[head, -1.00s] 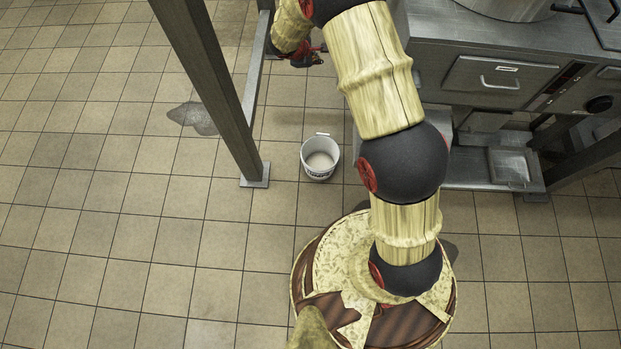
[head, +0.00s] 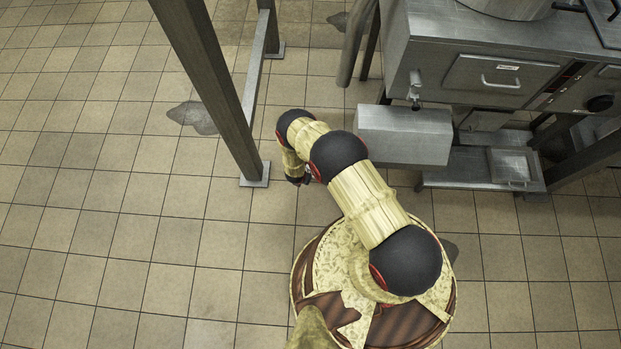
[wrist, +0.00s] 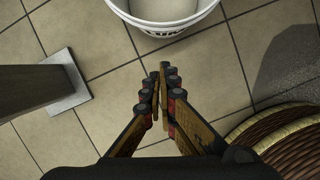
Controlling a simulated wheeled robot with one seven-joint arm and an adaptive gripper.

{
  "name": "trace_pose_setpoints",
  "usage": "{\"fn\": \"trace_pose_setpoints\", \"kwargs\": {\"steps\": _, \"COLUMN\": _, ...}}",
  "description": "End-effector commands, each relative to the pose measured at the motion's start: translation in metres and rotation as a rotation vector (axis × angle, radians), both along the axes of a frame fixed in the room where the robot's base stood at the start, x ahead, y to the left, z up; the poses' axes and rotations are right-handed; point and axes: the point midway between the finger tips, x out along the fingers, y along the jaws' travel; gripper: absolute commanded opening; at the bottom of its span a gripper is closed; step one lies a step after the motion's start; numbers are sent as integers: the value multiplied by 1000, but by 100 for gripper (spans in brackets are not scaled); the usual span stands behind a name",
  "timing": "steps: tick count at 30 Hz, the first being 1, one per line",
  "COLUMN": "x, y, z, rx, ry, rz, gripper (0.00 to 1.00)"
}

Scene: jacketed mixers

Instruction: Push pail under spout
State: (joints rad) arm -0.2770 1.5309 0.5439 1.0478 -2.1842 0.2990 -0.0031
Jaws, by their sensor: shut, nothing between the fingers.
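The white pail (wrist: 162,27) stands upright at the top edge of the wrist view, cut off by the frame, with dark lettering on its side. In the head view it is hidden behind my arm. My gripper (wrist: 165,72) is shut and empty, low over the floor, with its fingertips pointing towards the pail and a gap showing between them. My gripper (head: 298,180) is small and partly hidden in the head view. What looks like the spout (head: 415,88) is on the front left of the steel machine, above a grey metal box (head: 405,135).
A steel post (head: 215,85) with a square foot plate (head: 254,175) stands left of my gripper; the foot plate also shows in the wrist view (wrist: 68,85). A low steel shelf (head: 470,168) is under the machine. The tiled floor at left is open.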

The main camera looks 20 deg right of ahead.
Motion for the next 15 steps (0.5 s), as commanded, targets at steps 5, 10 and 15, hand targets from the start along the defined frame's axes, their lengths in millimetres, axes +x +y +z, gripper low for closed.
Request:
{"fn": "trace_pose_setpoints", "kwargs": {"steps": 5, "x": -16, "y": 0, "z": -21, "rx": 0, "ry": 23, "rz": 36, "gripper": 0}}
{"fn": "trace_pose_setpoints", "kwargs": {"steps": 10, "x": -13, "y": -4, "z": -44, "rx": 0, "ry": 25, "rz": 35, "gripper": 0}}
{"fn": "trace_pose_setpoints", "kwargs": {"steps": 15, "x": -5, "y": -10, "z": -77, "rx": 1, "ry": 24, "rz": 33, "gripper": 0}}
